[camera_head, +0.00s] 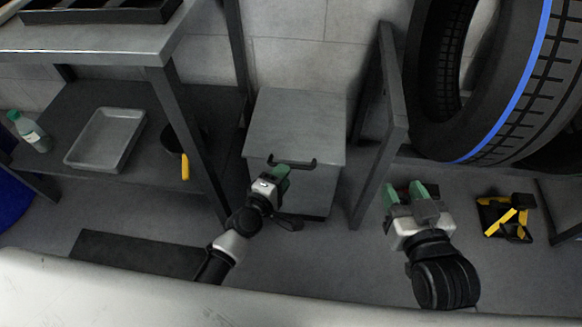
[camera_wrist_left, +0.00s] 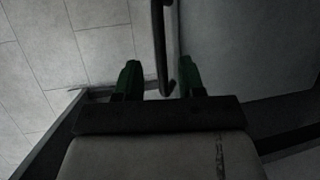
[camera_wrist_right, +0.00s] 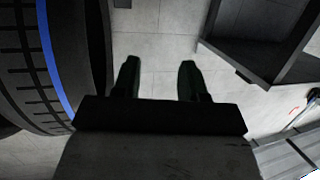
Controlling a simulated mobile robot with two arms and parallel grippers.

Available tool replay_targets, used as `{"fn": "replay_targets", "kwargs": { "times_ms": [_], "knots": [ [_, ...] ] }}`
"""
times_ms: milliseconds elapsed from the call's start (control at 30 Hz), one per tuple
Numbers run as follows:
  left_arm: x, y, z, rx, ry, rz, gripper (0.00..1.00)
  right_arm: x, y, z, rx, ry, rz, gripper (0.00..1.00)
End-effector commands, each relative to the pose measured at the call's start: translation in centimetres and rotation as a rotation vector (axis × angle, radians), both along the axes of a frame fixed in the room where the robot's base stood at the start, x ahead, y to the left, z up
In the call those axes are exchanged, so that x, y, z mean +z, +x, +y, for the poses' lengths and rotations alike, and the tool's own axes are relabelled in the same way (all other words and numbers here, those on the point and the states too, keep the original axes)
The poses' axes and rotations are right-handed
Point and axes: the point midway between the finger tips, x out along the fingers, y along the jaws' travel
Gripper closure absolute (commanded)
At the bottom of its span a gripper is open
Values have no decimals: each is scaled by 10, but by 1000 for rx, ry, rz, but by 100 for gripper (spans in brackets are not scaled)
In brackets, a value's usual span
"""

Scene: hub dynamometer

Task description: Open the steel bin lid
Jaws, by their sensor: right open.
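The steel bin (camera_head: 318,190) stands on the floor between two dark frames, with its flat grey lid (camera_head: 296,125) down. A dark bar handle (camera_head: 305,164) runs along the lid's front edge. My left gripper (camera_head: 281,172) is at the handle's left part. In the left wrist view the handle (camera_wrist_left: 161,45) passes between the spread green fingers of this gripper (camera_wrist_left: 158,82), closer to the right finger, with a clear gap to the left one. My right gripper (camera_head: 405,192) is open and empty, right of the bin; its spread fingers (camera_wrist_right: 158,80) show in the right wrist view.
A bench with a grey tray (camera_head: 105,138), a bottle (camera_head: 28,131) and a dark cup-like object (camera_head: 172,142) is on the left. A dark upright frame (camera_head: 378,135) stands right of the bin. A large tire (camera_head: 530,75) and a yellow-black item (camera_head: 505,217) are further right.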

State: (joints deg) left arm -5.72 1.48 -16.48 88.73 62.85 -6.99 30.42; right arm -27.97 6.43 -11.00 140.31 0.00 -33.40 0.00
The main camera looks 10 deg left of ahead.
Motion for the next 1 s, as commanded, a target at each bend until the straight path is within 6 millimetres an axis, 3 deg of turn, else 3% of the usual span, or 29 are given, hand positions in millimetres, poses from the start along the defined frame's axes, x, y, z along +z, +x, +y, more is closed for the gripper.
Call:
{"fn": "replay_targets", "kwargs": {
  "times_ms": [100,300,700,933,1000],
  "knots": [
    [-6,22,-9,0,-2,-1,61,12,4,4,7,28,-108,57],
    [-9,40,-17,0,1,0,61,28,7,8,16,59,-231,57],
    [-10,45,-19,0,2,0,61,34,7,8,18,69,-269,57],
    [-10,45,-19,0,2,0,96,34,7,9,18,69,-268,57],
    [-10,45,-19,0,2,0,100,34,7,9,18,69,-268,57]
  ]
}}
